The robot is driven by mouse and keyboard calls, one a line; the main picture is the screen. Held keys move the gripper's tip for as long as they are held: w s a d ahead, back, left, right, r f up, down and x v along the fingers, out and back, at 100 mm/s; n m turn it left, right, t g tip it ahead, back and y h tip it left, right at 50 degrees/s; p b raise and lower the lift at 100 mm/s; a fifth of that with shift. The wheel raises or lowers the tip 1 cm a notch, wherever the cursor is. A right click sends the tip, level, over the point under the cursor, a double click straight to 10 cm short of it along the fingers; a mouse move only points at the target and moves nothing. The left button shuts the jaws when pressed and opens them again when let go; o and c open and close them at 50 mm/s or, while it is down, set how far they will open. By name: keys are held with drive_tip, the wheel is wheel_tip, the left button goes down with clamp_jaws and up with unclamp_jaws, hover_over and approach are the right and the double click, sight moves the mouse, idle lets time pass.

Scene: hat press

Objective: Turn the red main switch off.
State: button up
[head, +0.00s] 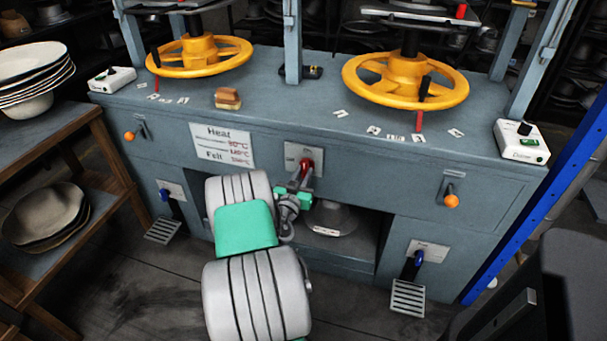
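The red main switch (307,166) sits on a light grey plate (291,154) in the middle of the press cabinet's front. My gripper (304,180) is right at the switch, in front of and just below it. My arm comes up from the bottom of the picture and hides part of the cabinet front. The fingers are small here and overlap the red knob, so I cannot tell whether they are closed on it or only beside it. The exact angle of the switch is also hard to read.
Two yellow handwheels (405,79) stand above the cabinet top. Levers with orange knobs (451,201) stick out at both sides of the front. Foot pedals (408,297) sit low at each side. A wooden shelf (100,150) stands left, a blue post (560,190) right.

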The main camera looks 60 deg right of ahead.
clamp_jaws()
drive_tip(key=shift+n, duration=0.4)
drive_tip(key=n+b, duration=0.1)
drive_tip(key=n, duration=0.1)
drive_tip(key=shift+f+n, duration=0.1)
drive_tip(key=shift+n, duration=0.3)
drive_tip(key=n, duration=0.4)
drive_tip(key=shift+n, duration=0.3)
drive_tip(key=n, duration=0.5)
drive_tip(key=shift+s+r, duration=0.1)
drive_tip(key=shift+r, duration=0.1)
drive_tip(key=n, duration=0.4)
drive_tip(key=shift+n+p, duration=0.3)
drive_tip(key=shift+p, duration=0.1)
